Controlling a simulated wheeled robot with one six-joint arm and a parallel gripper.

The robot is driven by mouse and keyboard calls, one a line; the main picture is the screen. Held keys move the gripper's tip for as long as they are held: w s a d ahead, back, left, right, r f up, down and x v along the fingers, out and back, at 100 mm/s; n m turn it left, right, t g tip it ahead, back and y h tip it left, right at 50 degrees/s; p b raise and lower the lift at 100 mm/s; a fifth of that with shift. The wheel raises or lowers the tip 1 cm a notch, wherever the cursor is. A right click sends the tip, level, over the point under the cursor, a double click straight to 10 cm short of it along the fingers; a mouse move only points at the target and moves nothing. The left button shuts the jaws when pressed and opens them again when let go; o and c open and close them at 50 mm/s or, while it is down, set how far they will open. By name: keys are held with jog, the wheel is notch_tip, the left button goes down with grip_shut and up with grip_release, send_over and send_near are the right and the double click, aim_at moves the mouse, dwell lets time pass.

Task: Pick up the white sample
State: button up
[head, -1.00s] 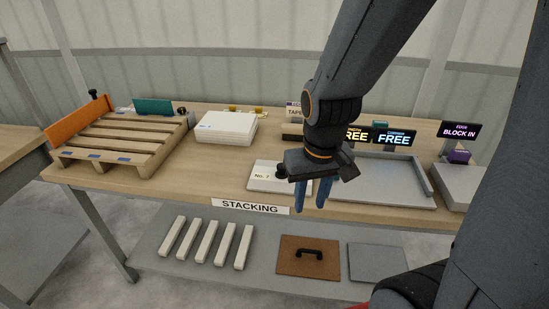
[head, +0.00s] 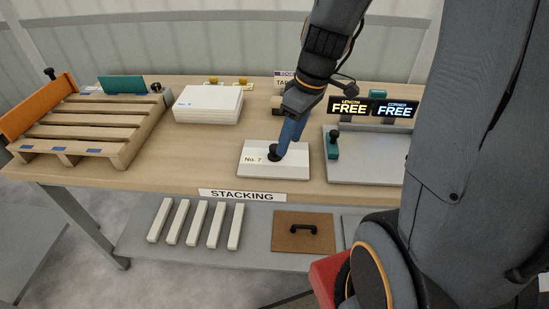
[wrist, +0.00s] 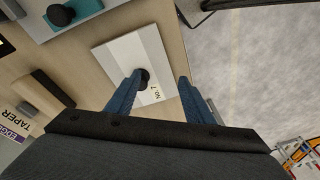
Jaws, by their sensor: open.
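The white sample (head: 262,171) is a flat white plate marked "No. 7" with a black round knob (head: 273,152) on top. It lies on the table near the front edge, behind the STACKING label. My gripper (head: 284,148) is low over it, its blue fingers pointing down at the knob. In the wrist view the white sample (wrist: 126,56) lies beyond my gripper (wrist: 160,76). The fingers are apart, and the knob (wrist: 142,76) shows between them, close to the left finger. Whether they touch it, I cannot tell.
A stack of white sheets (head: 208,103) and a wooden pallet (head: 95,130) stand to the left. A grey tray (head: 365,165) with a teal knob block (head: 333,146) is close on the right, below two FREE signs. A lower shelf holds white bars and a brown handled board (head: 303,232).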

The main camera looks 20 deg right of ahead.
aim_at(275, 146)
jog(key=w+d+n+y, duration=0.2)
jog(key=w+n, duration=0.3)
jog(key=shift+n+t, duration=0.3)
jog(key=shift+a+p+x, duration=0.15)
jog(key=shift+p+x, duration=0.4)
jog(key=shift+x, duration=1.35)
jog(key=shift+a+p+x, duration=0.1)
jog(key=shift+p+x, duration=0.45)
jog(key=shift+x, duration=1.3)
jog(key=shift+w+r, duration=0.1)
jog(key=shift+w, duration=0.1)
grip_shut()
